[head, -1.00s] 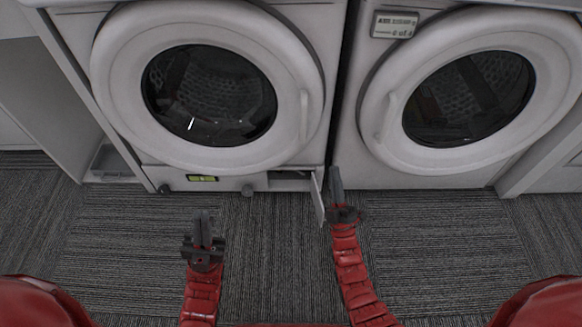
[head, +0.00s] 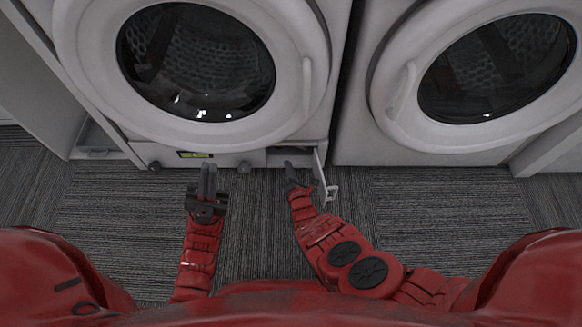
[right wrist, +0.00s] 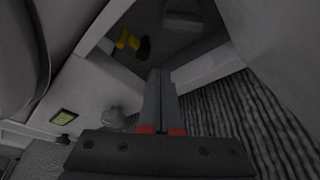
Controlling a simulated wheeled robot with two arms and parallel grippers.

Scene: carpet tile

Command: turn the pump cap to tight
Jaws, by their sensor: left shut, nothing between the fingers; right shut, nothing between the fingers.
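The left washing machine (head: 325,110) has a small open compartment (head: 290,159) at its bottom right, with its flap (head: 321,175) swung outward. In the right wrist view, a yellow part (right wrist: 128,40) with a dark rounded piece (right wrist: 143,48) shows inside the dim opening; it may be the pump cap, but its turn position cannot be told. My right gripper (head: 289,170) is shut and empty in front of the opening, left of the flap. Its fingers (right wrist: 160,90) point toward the opening, apart from the yellow part. My left gripper (head: 208,172) is shut and empty, further left before the machine's base.
A second washer (head: 390,140) stands to the right. The open flap juts out right beside my right gripper. The striped carpet (head: 430,215) is clear to the right.

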